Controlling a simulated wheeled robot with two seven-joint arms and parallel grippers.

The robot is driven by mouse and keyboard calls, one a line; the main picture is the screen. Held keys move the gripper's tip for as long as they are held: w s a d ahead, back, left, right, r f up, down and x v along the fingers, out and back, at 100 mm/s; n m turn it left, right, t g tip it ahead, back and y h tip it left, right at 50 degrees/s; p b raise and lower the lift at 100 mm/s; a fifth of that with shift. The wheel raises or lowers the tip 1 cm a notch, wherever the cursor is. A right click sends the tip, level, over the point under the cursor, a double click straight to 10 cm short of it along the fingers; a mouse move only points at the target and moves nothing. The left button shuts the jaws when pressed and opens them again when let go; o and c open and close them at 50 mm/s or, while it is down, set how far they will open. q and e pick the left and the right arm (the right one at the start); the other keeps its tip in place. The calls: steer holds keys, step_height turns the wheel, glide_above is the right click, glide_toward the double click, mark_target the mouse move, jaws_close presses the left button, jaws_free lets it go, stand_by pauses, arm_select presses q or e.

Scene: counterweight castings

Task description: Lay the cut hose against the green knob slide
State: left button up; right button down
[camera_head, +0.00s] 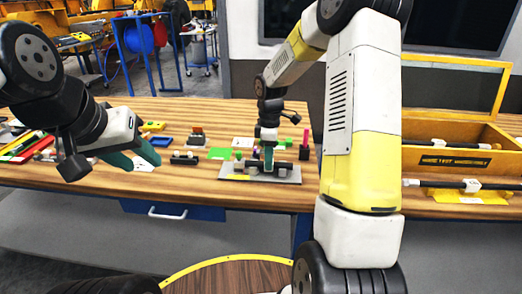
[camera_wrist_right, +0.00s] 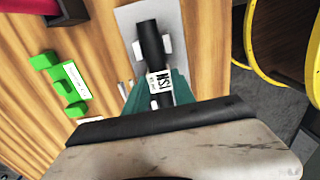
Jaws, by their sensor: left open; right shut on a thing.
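The cut hose (camera_wrist_right: 150,42) looks like a short black tube with a white lettered label. My right gripper (camera_wrist_right: 158,92) is shut on it at the label, over a grey plate (camera_wrist_right: 127,18) with pale blocks beside the tube. Whether the tube touches the plate I cannot tell. In the head view my right gripper (camera_head: 268,162) is low over that plate (camera_head: 288,176). The green knob slide (camera_wrist_right: 60,88) appears to be the green piece with a white label, left of the plate in the wrist view and apart from the hose. My left gripper (camera_head: 146,157) is open and empty over the table's left part.
Small blocks and fixtures (camera_head: 185,158) stand between my grippers. Coloured pieces (camera_head: 25,145) lie at the far left. A wooden case (camera_head: 455,155) is at the right, with a dark rod on a yellow-based holder (camera_head: 470,197) in front. The table's front strip is mostly clear.

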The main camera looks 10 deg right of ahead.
steer(key=c, duration=1)
jaws_free()
steer(key=shift+o, duration=0.2)
steer(key=shift+w+r, duration=0.15)
steer(key=shift+r, duration=2.95)
steer(key=shift+a+r, duration=0.1)
steer(key=shift+r, duration=0.35)
steer(key=shift+s, duration=0.2)
